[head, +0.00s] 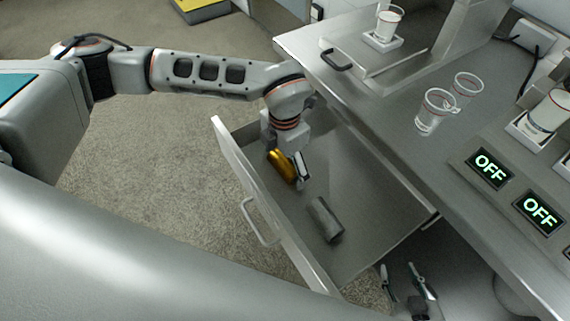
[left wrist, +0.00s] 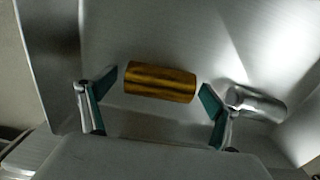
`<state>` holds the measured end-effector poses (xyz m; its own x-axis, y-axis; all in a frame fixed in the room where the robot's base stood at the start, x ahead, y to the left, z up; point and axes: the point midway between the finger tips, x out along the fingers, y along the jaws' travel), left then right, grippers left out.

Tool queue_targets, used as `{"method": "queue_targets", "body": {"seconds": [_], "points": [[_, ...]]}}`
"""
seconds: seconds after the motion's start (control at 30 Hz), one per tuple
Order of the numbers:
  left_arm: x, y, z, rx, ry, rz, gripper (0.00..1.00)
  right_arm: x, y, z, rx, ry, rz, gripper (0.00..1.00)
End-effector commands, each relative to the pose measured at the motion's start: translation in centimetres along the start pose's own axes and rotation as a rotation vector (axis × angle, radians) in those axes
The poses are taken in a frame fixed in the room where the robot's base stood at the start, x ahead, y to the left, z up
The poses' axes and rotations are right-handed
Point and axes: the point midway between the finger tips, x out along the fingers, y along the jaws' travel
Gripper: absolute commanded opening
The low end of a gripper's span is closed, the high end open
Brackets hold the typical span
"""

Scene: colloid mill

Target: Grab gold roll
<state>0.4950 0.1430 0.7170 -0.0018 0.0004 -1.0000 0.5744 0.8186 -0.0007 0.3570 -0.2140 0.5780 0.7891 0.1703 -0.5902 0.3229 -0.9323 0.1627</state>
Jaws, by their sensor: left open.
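The gold roll (head: 281,166) lies in the open drawer, near the drawer's front-left end. In the left wrist view the gold roll (left wrist: 160,82) lies crosswise between the two fingers, with a gap at each end. My left gripper (left wrist: 157,96) is open. In the head view my left gripper (head: 287,158) reaches down into the drawer at the gold roll and hides part of it. My right gripper (head: 405,282) is at the bottom of the head view, below the counter and beside the drawer. Its fingers are apart and empty.
A grey roll (head: 325,220) lies in the drawer (head: 375,205); it also shows beside the right finger in the left wrist view (left wrist: 256,104). The drawer walls surround my left gripper. The counter (head: 400,115) overhangs the drawer's back and carries several clear cups and OFF displays (head: 489,169).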

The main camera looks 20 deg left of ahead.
Motion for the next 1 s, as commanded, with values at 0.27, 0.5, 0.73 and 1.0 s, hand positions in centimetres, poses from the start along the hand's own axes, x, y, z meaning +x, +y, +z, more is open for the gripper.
{"method": "queue_targets", "body": {"seconds": [0.27, 0.5, 0.73, 1.0], "points": [[-0.1, 0.0, 0.1, 0.000, -0.002, 0.001, 0.44, 0.0, 0.1, -0.4, 0.001, 0.007, 0.002, 0.40], [-0.2, 0.0, 0.1, 0.000, -0.002, 0.000, 0.44, 0.0, 0.1, -0.3, 0.002, 0.007, 0.002, 0.40], [-1.1, 0.1, 0.1, 0.000, -0.005, 0.002, 0.44, -0.1, 0.1, -0.5, 0.003, 0.008, 0.002, 0.40], [-5.6, 0.1, 0.2, 0.001, -0.009, 0.004, 0.44, -0.4, 0.2, -1.3, 0.008, 0.017, 0.002, 0.40]]}}
